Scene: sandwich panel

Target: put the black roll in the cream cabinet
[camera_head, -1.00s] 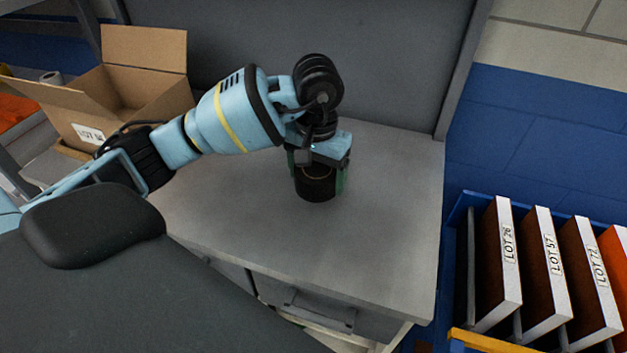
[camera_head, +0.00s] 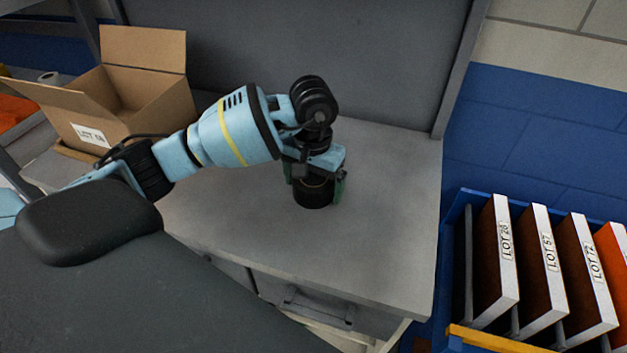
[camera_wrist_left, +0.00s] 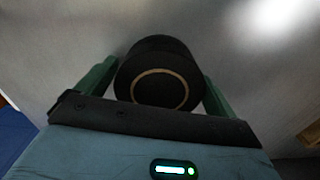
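The black roll (camera_head: 314,195) is a short dark cylinder at the grey worktop, upright. I cannot tell whether it touches the top or hangs just above it. My left gripper (camera_head: 318,186) comes down over it, with its green fingers on opposite sides. In the left wrist view the roll (camera_wrist_left: 160,75), with a tan ring on its end face, fills the space between the fingers, which appear to press on it. The cream cabinet is not clearly seen; a cream strip (camera_head: 325,334) shows below the worktop's front. My right gripper is not in view.
The grey worktop (camera_head: 390,220) is clear around the roll. An open cardboard box (camera_head: 150,100) stands at the left. A grey panel (camera_head: 300,45) rises behind. A blue rack (camera_head: 455,215) with several upright lot-labelled boards (camera_head: 498,255) stands at the right.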

